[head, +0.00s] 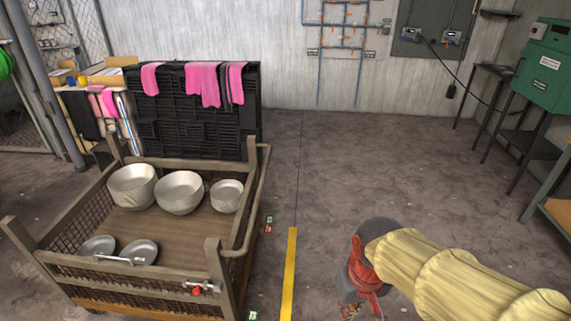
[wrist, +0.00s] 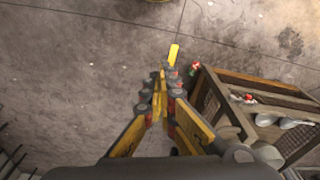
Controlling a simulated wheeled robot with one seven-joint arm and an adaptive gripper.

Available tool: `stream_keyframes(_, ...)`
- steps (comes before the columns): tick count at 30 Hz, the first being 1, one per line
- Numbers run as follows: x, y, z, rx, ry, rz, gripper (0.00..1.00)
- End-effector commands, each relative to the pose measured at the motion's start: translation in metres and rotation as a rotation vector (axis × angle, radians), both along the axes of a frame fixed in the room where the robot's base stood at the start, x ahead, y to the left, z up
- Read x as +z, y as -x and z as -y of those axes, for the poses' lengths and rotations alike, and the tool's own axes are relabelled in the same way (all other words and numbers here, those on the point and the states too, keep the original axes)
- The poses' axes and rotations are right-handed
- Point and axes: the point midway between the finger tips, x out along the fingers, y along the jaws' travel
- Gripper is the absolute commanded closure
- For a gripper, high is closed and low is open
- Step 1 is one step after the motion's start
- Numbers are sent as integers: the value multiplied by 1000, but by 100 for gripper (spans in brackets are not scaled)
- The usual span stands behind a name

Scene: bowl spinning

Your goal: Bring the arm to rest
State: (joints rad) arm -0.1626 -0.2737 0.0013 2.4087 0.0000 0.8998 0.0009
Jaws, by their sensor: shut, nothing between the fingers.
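My arm, in a yellow ribbed sleeve, reaches in from the lower right of the head view. My gripper (head: 350,308) hangs low at the bottom edge there, right of the yellow floor line, partly cut off. In the wrist view my gripper (wrist: 163,82) points over bare floor with its yellow fingers drawn together at the tips. Nothing shows between them. The gripper is apart from the cart and touches nothing that I can see.
A mesh-sided cart (head: 133,219) at left holds metal bowls (head: 180,192) and smaller dishes (head: 97,246). Its corner (wrist: 209,80) is right of my gripper in the wrist view. A black rack (head: 195,125) with pink cloths stands behind. A green cabinet (head: 547,75) is far right. Middle floor is clear.

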Motion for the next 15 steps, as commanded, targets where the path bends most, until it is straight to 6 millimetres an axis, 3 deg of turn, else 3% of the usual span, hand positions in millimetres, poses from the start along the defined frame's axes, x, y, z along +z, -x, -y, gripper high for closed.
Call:
stream_keyframes(6,41,30,23,-61,-20,151,100)
stream_keyframes(15,97,47,44,-132,-34,353,100)
